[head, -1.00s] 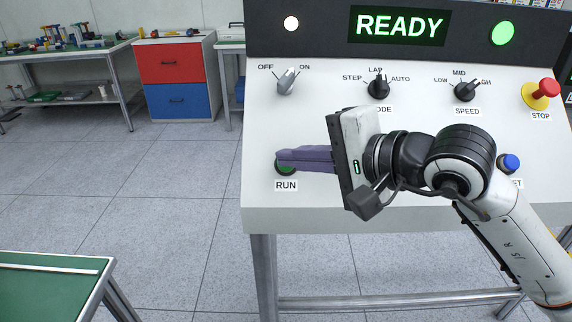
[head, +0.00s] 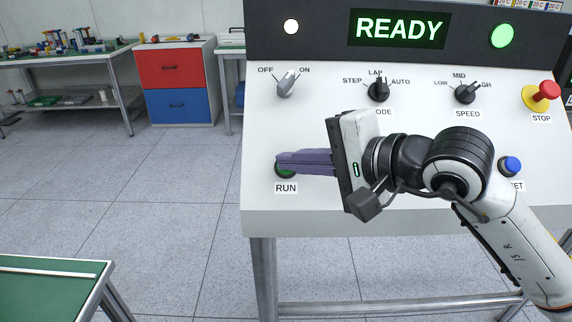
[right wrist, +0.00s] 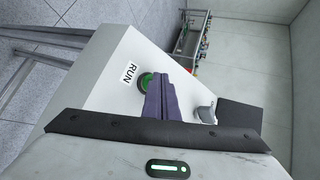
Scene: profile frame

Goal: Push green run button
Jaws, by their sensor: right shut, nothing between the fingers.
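The green run button (head: 286,172) sits at the lower left of the white control panel, above its RUN label. It also shows in the right wrist view (right wrist: 145,81), partly covered by my fingers. My right gripper (head: 279,160) reaches in from the right with its purple fingers shut and empty. The fingertips are over the upper part of the button in the head view. I cannot tell whether they touch it. In the right wrist view the fingertips (right wrist: 156,75) lie beside the button's visible green part. My left gripper is not in view.
The panel (head: 300,215) also carries an OFF/ON switch (head: 287,84), mode knob (head: 378,90), speed knob (head: 466,92), red stop button (head: 546,90) and blue button (head: 511,164). The display (head: 399,28) reads READY, with a lit green lamp (head: 502,35). A green-topped table (head: 50,285) stands lower left.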

